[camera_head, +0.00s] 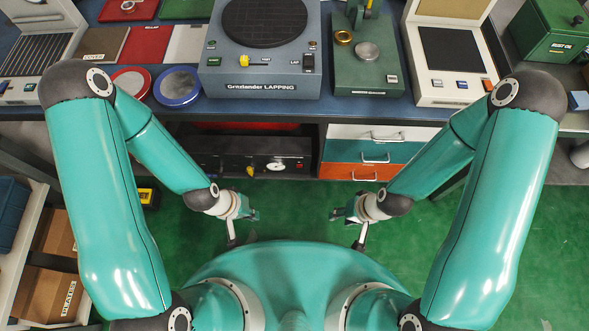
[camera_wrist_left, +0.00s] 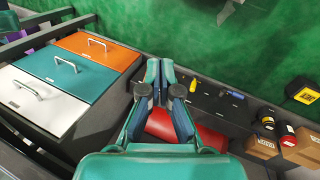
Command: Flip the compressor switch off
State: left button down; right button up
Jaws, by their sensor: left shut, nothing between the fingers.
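A dark unit with a control panel (camera_head: 262,163) sits on the low shelf under the bench, probably the compressor. It carries a yellow knob (camera_head: 250,171), a round white gauge (camera_head: 277,166) and small dark and red parts. A red body (camera_wrist_left: 185,127) shows in the left wrist view behind my fingers. I cannot tell which part is the switch or how it is set. My left gripper (camera_head: 251,214) is shut and empty, in front of and below the panel; its fingers (camera_wrist_left: 160,72) touch nothing. My right gripper (camera_head: 338,213) hangs before the drawers; its fingers are too small to read.
White, teal and orange drawers (camera_head: 360,153) stand right of the low shelf. The bench edge with the lapping machine (camera_head: 259,82) overhangs above. A yellow-and-black box (camera_head: 148,197) and a rack with cartons (camera_head: 55,285) are at left. Green floor is clear between.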

pick_arm(q)
jog(key=s+d+f+n+g+h+b, duration=0.1)
jog(key=s+f+n+g+b, duration=0.3)
jog(key=f+n+b, duration=0.9)
jog(key=w+d+f+n+h+b, duration=0.1)
jog(key=d+f+n+h+b, duration=0.3)
jog(key=f, duration=0.3)
jog(key=w+d+f+n+h+b, duration=0.2)
jog(key=d+f+n+h+b, duration=0.15)
jog(key=f, duration=0.35)
jog(key=w+a+f+n+t+b, duration=0.2)
jog(key=w+f+n+t+b, duration=0.3)
jog(key=w+n+t, duration=0.3)
jog(key=w+a+f+n+t+b, duration=0.2)
jog(key=w+f+n+t+b, duration=0.4)
jog(key=w+n, duration=0.5)
jog(key=f+n+t+h, duration=0.1)
jog(key=n+t, duration=0.1)
jog(key=shift+a+f+t, duration=0.3)
jog(key=shift+a+t, duration=0.05)
jog(key=shift+t, duration=0.05)
